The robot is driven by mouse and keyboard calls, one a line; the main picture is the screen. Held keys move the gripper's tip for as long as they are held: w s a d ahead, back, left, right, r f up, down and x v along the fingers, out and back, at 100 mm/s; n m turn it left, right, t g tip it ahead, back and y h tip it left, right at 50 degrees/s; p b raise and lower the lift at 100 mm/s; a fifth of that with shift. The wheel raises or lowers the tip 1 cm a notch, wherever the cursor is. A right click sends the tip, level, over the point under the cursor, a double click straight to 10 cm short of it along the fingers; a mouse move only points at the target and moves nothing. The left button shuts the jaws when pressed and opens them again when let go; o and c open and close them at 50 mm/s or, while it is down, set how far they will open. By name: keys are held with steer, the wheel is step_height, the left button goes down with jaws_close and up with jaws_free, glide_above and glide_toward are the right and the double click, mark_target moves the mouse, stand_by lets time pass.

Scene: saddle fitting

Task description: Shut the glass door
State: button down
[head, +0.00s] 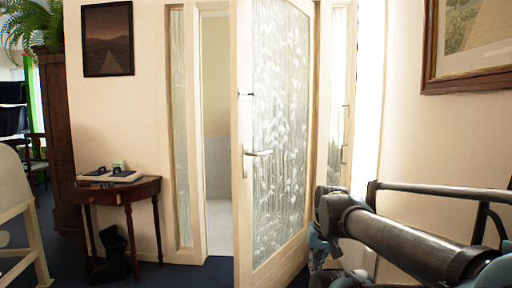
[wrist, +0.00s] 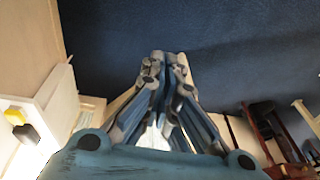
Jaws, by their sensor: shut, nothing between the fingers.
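The glass door (head: 280,130) has a cream frame and a frosted, leaf-patterned pane. It stands open, swung out toward me, with a gap to the left of its free edge. Its silver lever handle (head: 258,153) is on the left side of the door. Through the doorway (head: 217,120) I see a pale room. My gripper (wrist: 166,58) is shut and empty in the wrist view, over blue carpet. In the head view my arm crosses the lower right, to the right of the door. I cannot tell whether the gripper touches the door.
A small dark wooden table (head: 118,190) with things on it stands left of the doorway, with a dark bin (head: 115,252) beneath. A white piece of furniture (head: 18,210) is at the far left. The blue carpet (wrist: 225,75) looks clear ahead of the fingers.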

steer(key=w+a+r+m+t+y, duration=0.1)
steer(key=w+a+r+y, duration=0.3)
steer(key=w+a+r, duration=0.3)
steer(key=m+t+y, duration=0.6)
steer(key=t+y, duration=0.1)
steer(key=y, duration=0.3)
glide_toward(250, 143)
steer(key=x, duration=0.7)
steer(key=shift+s, duration=0.15)
steer(key=shift+a, duration=0.1)
